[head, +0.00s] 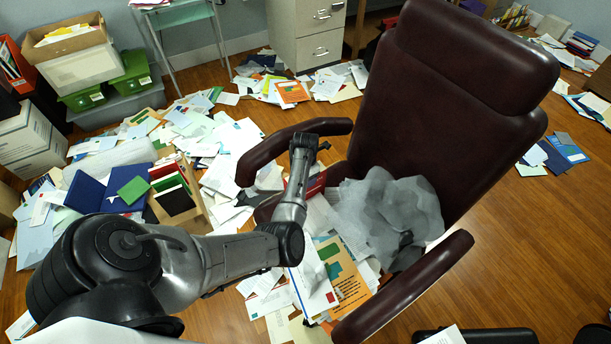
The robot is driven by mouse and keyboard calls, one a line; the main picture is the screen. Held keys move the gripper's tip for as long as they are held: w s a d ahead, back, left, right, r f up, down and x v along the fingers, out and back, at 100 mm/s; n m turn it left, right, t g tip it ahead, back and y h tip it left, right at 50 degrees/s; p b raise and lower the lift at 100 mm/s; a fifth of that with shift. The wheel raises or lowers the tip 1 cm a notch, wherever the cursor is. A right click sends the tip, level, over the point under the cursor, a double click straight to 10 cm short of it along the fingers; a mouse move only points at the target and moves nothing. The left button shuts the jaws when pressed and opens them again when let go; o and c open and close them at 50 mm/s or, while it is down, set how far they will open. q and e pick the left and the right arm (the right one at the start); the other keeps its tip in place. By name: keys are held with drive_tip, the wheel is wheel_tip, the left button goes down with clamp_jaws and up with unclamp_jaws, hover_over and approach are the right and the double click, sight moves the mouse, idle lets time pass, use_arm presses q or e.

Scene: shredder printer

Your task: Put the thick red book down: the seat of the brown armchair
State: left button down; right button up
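The brown armchair (455,100) stands right of centre, with its dark reddish-brown back upright and an armrest on each side. Its seat is largely covered by papers and a crumpled grey translucent bag (390,205). A red piece (316,185), which looks like part of the thick red book, shows at the left side of the seat beside my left forearm; the rest is hidden. My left arm reaches in from the lower left, and its hand end (308,143) is over the left armrest. Its fingers cannot be made out, nor whether they touch the red piece. My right gripper is out of view.
Papers and folders (348,278) lie at the front of the chair. Loose papers (215,150) cover the floor to the left, beside a wooden file holder (195,212) and blue folders (88,193). A grey cabinet (308,20) stands behind. Bare wooden floor (520,240) lies right of the chair.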

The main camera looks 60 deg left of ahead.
use_arm(q)
drive_tip(key=c, duration=0.7)
unclamp_jaws()
drive_tip(key=shift+f, duration=0.15)
drive_tip(key=o, duration=0.3)
drive_tip(key=shift+o, duration=0.2)
wheel_tip(320, 180, up, 12)
drive_tip(key=p, duration=0.4)
drive_tip(key=s+m+y, duration=0.4)
drive_tip(key=s+m, duration=0.2)
drive_tip(key=m, duration=0.4)
drive_tip(key=s+d+m+t+h, duration=0.1)
drive_tip(key=s+d+m, duration=0.5)
drive_tip(key=d+m, duration=0.3)
drive_tip(key=s+d+m+t+h, duration=0.1)
drive_tip(key=s+d+m, duration=0.5)
drive_tip(key=d+m, duration=0.4)
drive_tip(key=s+d+m+t+h, duration=0.1)
drive_tip(key=s+d+m+h, duration=0.1)
drive_tip(key=s+d+m, duration=0.4)
drive_tip(key=d+m, duration=0.3)
drive_tip(key=d, duration=0.3)
drive_tip(key=shift+s+d+r+m+t, duration=0.2)
drive_tip(key=shift+d+r+m+t, duration=0.1)
